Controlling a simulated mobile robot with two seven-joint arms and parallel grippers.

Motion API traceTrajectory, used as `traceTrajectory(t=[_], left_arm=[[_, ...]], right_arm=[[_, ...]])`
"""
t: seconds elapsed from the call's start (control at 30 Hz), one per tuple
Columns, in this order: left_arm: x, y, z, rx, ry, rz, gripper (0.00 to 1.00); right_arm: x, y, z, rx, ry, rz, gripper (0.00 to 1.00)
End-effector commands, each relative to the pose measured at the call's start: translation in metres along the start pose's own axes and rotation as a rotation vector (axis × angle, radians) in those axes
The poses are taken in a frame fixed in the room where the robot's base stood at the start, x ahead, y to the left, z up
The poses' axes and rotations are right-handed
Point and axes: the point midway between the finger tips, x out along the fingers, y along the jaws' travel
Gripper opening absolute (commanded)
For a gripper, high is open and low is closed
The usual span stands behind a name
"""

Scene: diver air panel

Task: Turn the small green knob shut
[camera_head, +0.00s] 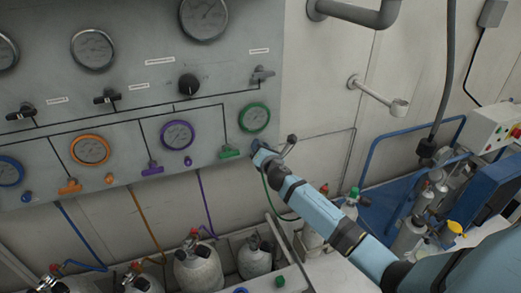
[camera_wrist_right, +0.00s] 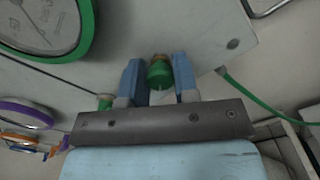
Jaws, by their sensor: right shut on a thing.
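The small green knob (camera_wrist_right: 158,74) sits on the grey panel below the green-rimmed gauge (camera_head: 255,118), which also shows in the right wrist view (camera_wrist_right: 45,25). My right gripper (camera_head: 257,148) reaches the panel's lower right corner. In the right wrist view its two blue fingers (camera_wrist_right: 158,68) stand on either side of the knob and are shut on it. In the head view the knob is hidden behind the gripper. My left gripper is in neither view.
A green lever handle (camera_head: 230,153) is just left of my gripper. Purple, orange and blue gauges and valves line the panel (camera_head: 225,85). A green hose (camera_wrist_right: 265,102) runs close by on the right. Grey cylinders (camera_head: 198,270) stand below. A wall bracket (camera_head: 378,95) projects at right.

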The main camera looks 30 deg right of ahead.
Motion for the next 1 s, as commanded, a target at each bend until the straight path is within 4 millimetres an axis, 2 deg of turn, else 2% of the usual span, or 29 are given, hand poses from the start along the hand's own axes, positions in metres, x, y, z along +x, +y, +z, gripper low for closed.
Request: traceTrajectory(t=[1.0], left_arm=[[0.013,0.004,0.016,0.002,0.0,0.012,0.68]], right_arm=[[0.0,-0.001,0.0,0.968,-0.003,0.001,0.04]])
